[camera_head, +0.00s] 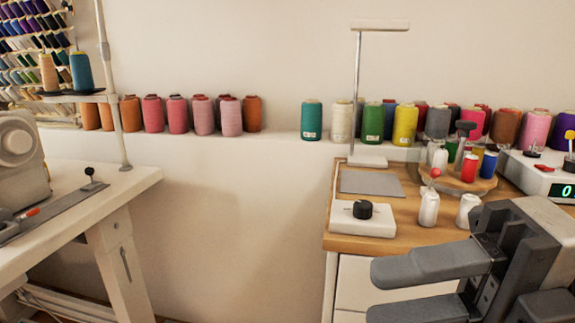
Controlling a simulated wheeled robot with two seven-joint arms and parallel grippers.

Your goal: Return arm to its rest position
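My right gripper (395,290) is in the lower right of the head view, in front of the wooden-topped table (402,238). Its two grey fingers point left with a gap between them, and I see nothing held in the gap. The lower finger is partly cut off by the bottom edge of the picture. My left gripper and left arm are not in view.
The table holds a white box with a black knob (362,218), small white spools (429,207), a round spool stand (460,180) and a white digital device (540,172). A sewing machine (20,160) stands left on a white table (110,190). Space between the tables is clear.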

